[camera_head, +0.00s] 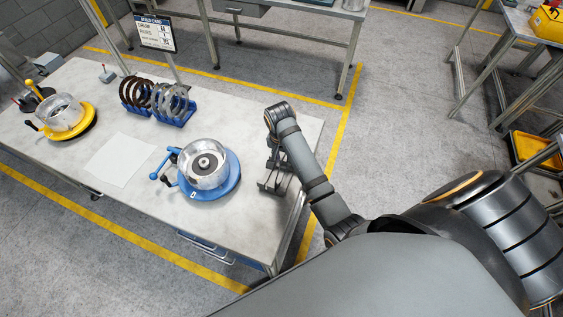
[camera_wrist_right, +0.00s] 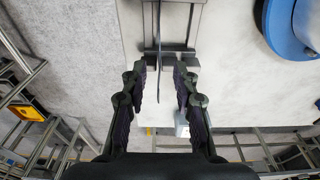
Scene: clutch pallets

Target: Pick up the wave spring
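My right gripper (camera_wrist_right: 157,92) is open, with its two dark fingers apart on either side of a thin upright edge (camera_wrist_right: 157,40). That edge rises at a grey metal stand (camera_wrist_right: 176,48); it may be the wave spring seen edge-on, but I cannot tell for sure. In the head view the grey stand (camera_head: 272,186) is at the right end of the table, right of the blue fixture. My right gripper (camera_head: 277,158) is just above and behind the stand, partly hidden by my arm. No contact shows. My left gripper is not in view.
The blue round fixture (camera_head: 226,186) holds a clear cylinder on the table (camera_head: 260,130). A blue rack (camera_head: 178,121) holds brown and grey rings. A yellow fixture (camera_head: 83,124), a white sheet (camera_head: 120,160) and a sign (camera_head: 155,34) are further left. The table's right edge is close to my arm.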

